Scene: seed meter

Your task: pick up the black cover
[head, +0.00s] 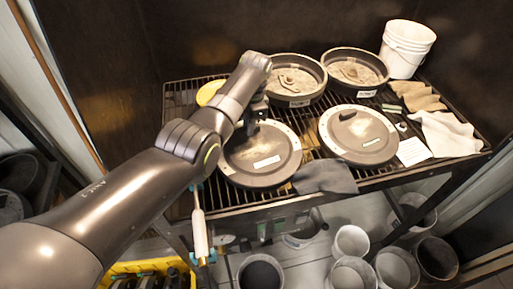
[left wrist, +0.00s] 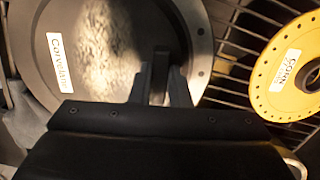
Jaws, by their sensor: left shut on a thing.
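A round dark cover (head: 262,165) with a pale rim and a white label lies on the wire rack at the front left. It fills the upper left of the left wrist view (left wrist: 110,60). My left gripper (head: 254,118) reaches down to its far part. In the left wrist view the fingers (left wrist: 160,72) are shut on a small dark knob of the cover. The cover looks flat on the rack; I cannot tell any lift. My right gripper is not in view.
A similar round cover (head: 357,138) lies to the right. Two round pans (head: 296,98) (head: 356,92) stand behind. A yellow disc (left wrist: 290,75) lies nearby. A white bucket (head: 407,48), gloves and cloths (head: 448,135) occupy the right. A grey cloth (head: 325,177) touches the front edge.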

